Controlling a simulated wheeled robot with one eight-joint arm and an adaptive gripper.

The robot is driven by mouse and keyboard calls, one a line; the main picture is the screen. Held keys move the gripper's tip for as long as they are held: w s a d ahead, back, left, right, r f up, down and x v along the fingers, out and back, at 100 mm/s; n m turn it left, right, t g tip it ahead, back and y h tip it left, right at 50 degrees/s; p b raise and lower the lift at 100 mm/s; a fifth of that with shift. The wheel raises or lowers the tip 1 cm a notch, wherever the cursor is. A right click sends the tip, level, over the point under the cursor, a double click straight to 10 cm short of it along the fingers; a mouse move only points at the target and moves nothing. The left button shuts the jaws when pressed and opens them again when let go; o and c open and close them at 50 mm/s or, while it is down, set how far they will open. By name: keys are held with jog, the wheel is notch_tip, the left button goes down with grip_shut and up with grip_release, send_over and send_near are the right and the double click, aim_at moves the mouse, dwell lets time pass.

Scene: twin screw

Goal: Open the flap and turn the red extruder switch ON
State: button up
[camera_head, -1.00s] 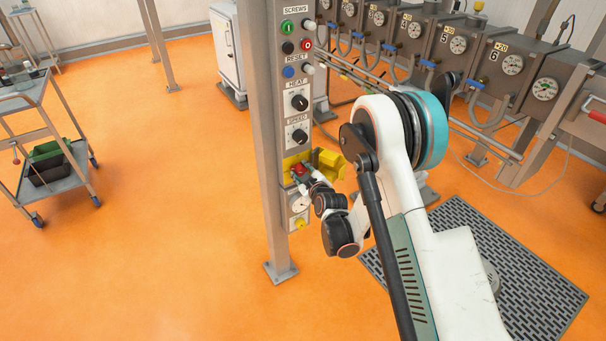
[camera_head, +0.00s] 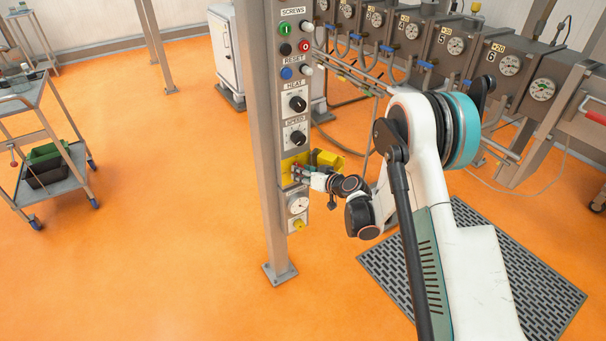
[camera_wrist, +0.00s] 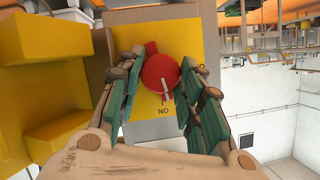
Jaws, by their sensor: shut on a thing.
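The red extruder switch (camera_wrist: 159,74) is a round knob on a yellow plate (camera_wrist: 196,45) in the wrist view. Its pale mark points down toward letters that read "NO", which is ON seen upside down. The yellow flap (camera_head: 328,159) stands open to the right of the plate in the head view; its blocky yellow body (camera_wrist: 45,85) fills the left of the wrist view. My gripper (camera_wrist: 158,88) has its green-padded fingers on both sides of the knob and is shut on it. In the head view my gripper (camera_head: 301,172) hides most of the switch.
The open flap is close beside my fingers. A cart (camera_head: 55,165) stands far left. Orange floor is clear around the post.

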jog(key=shift+m+g+y, duration=0.3)
jog(key=shift+m+y, duration=0.3)
jog(key=shift+m, duration=0.3)
jog(key=shift+d, duration=0.1)
jog(key=o, duration=1.1)
jog(key=shift+c, duration=0.2)
jog(key=v, duration=1.2)
jog(key=shift+f, duration=0.15)
